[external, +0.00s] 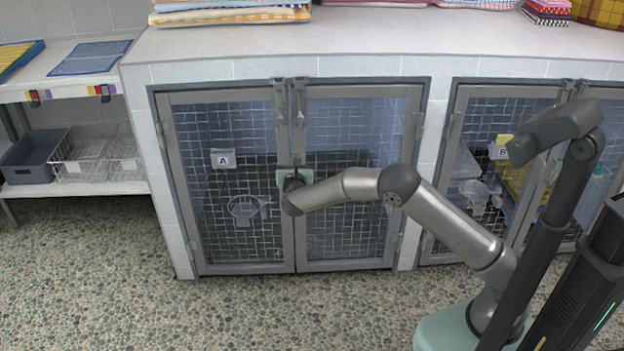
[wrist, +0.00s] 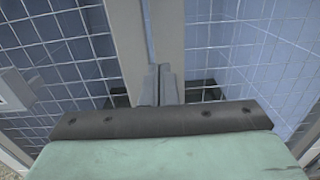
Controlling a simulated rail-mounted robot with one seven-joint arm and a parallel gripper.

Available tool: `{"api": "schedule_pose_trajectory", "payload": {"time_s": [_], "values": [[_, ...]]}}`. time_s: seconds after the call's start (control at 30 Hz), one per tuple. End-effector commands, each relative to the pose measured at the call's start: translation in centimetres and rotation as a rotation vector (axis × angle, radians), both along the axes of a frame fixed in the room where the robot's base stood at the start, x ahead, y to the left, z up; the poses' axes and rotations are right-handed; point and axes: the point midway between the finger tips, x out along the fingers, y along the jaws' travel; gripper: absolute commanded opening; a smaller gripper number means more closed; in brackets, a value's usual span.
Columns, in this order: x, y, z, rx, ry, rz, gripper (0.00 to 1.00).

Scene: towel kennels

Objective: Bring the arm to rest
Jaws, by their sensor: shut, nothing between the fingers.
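My gripper (wrist: 162,85) is shut, with nothing between its fingers. In the wrist view its fingertips point at the narrow gap between the two door frames of kennel A. In the external view my gripper's pale green body (external: 291,178) is in front of the middle of those doors, and my arm reaches to it from the right. I cannot tell whether the fingertips touch the frames. The left door (external: 183,190) and right door (external: 397,215) of kennel A look shut. My arm hides part of the right door.
Kennel B (external: 455,170) stands to the right, partly behind my arm and column. Folded towels (external: 230,12) lie on the counter (external: 400,40) above. A shelf (external: 90,187) at left holds a grey bin (external: 32,158) and wire baskets (external: 85,160). The pebbled floor (external: 200,315) is clear at front left.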

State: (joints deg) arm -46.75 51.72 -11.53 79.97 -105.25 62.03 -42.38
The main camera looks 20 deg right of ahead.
Motion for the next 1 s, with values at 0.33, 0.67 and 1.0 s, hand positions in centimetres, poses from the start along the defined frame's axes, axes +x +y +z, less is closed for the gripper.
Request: {"api": "schedule_pose_trajectory", "payload": {"time_s": [0.33, 0.67, 1.0], "values": [[-7.1, 2.5, 0.1, -0.001, 0.003, 0.003, 0.0], [-8.6, -1.3, 2.8, 0.093, 0.033, -0.101, 0.0], [-16.0, -22.6, 13.9, 0.715, 0.13, -0.719, 0.0]]}}
